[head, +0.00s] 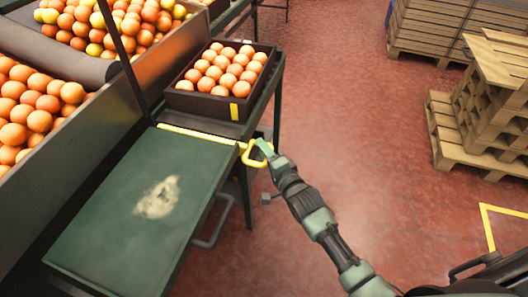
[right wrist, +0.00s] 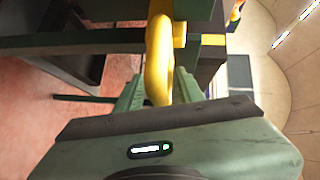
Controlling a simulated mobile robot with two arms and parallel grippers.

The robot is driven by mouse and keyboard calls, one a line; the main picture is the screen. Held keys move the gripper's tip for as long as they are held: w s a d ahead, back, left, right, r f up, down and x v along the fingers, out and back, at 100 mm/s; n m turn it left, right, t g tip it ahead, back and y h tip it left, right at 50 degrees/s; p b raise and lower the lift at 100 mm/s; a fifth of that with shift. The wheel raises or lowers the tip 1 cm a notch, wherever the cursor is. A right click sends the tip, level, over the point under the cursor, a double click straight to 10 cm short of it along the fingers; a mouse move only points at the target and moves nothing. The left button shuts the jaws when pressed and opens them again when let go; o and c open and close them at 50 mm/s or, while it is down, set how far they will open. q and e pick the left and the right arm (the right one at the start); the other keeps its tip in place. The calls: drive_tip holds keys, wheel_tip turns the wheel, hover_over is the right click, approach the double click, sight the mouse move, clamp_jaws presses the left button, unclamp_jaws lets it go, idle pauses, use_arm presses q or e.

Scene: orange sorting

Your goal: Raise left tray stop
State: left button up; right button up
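The tray stop is a thin yellow bar (head: 198,134) across the far end of the green table, in front of the crate of oranges. Its yellow loop handle (head: 250,158) sticks out past the table's right edge. My right gripper (head: 265,148) is at this handle. In the right wrist view, the yellow handle (right wrist: 158,50) runs between the two green fingers (right wrist: 160,88), which sit close against both its sides. The fingertips are partly hidden by the handle. My left gripper is in neither view.
A dark crate (head: 205,104) full of oranges stands just beyond the bar. The green table top (head: 105,215) is bare except for a pale worn patch. Sloped bins of oranges line the left. Wooden pallets (head: 470,160) stand at right, with open red floor between.

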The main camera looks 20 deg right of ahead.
clamp_jaws()
drive_tip(key=shift+f, duration=0.15)
